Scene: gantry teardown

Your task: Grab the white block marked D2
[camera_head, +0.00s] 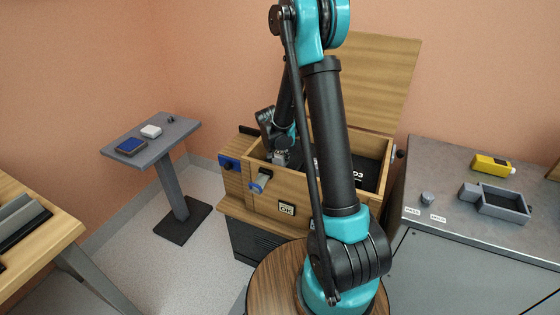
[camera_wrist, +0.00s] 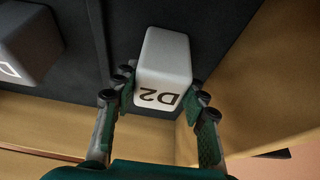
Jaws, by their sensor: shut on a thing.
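The white block marked D2 (camera_wrist: 163,62) is in the middle of the wrist view, its lettering upside down in the picture. My gripper (camera_wrist: 160,92) has one finger on each side of the block and is shut on it. The block is inside the open wooden box, over its dark floor; I cannot tell if it touches the floor. In the head view my arm reaches into the wooden box (camera_head: 262,205), and the block is hidden there.
The box's wooden wall (camera_wrist: 265,70) is close on the right. A grey bench (camera_head: 450,190) with a yellow device (camera_head: 492,165) stands right. A small grey table (camera_head: 165,150) stands left.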

